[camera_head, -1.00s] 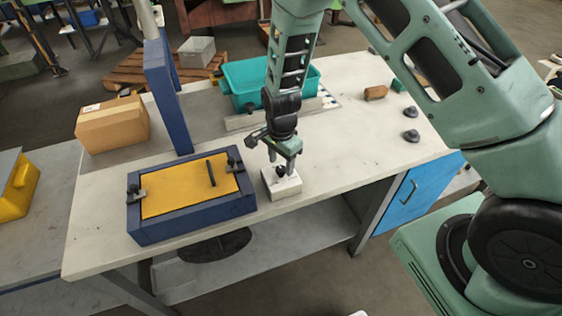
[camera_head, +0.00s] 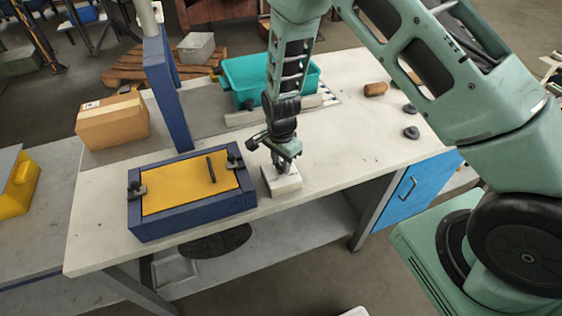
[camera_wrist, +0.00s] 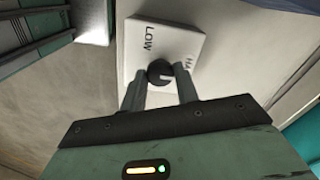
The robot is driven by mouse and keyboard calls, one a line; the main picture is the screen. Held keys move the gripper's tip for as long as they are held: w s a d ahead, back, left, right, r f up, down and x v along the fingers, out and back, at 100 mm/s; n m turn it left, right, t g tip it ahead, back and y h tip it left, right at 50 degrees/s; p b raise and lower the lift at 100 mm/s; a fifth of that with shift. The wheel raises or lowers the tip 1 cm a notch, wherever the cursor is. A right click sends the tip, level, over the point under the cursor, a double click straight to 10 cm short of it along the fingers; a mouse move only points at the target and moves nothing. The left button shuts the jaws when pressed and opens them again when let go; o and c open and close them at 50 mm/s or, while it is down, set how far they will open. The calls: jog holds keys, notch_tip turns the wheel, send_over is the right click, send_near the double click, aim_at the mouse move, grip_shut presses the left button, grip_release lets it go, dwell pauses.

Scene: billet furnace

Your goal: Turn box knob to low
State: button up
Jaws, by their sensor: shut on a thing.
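The control box is a small white block (camera_head: 284,184) on the workbench, right of the blue-framed case. In the wrist view its top face (camera_wrist: 172,40) shows the word LOW at the upper left and a partly hidden word starting "HA" at the right. The dark round knob (camera_wrist: 158,71) stands on that face, with a pale mark on its right side, toward the "HA" word. My gripper (camera_head: 281,168) points down over the box. In the wrist view my gripper (camera_wrist: 161,82) has a finger on each side of the knob and is shut on it.
A blue-framed case with a yellow lid (camera_head: 190,190) stands close left of the box. A blue post (camera_head: 170,100), a cardboard box (camera_head: 112,122) and a teal bin (camera_head: 245,75) are farther back.

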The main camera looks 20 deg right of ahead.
aim_at(281, 165)
jog(key=n+b, duration=0.2)
jog(key=n, duration=0.2)
jog(key=shift+f+n+b, duration=0.1)
jog(key=shift+n+b, duration=0.25)
jog(key=shift+n, duration=0.05)
jog(key=n+b, duration=0.2)
jog(key=n, duration=0.3)
jog(key=n+b, duration=0.1)
jog(key=n, duration=0.4)
jog(key=shift+b, duration=0.3)
jog(key=n, duration=0.4)
jog(key=shift+n+b, duration=0.4)
jog(key=o, duration=1)
jog(key=shift+c, duration=0.2)
jog(key=shift+r, duration=0.2)
notch_tip(281, 165, up, 17)
jog(key=b, duration=0.3)
jog(key=shift+r, duration=0.15)
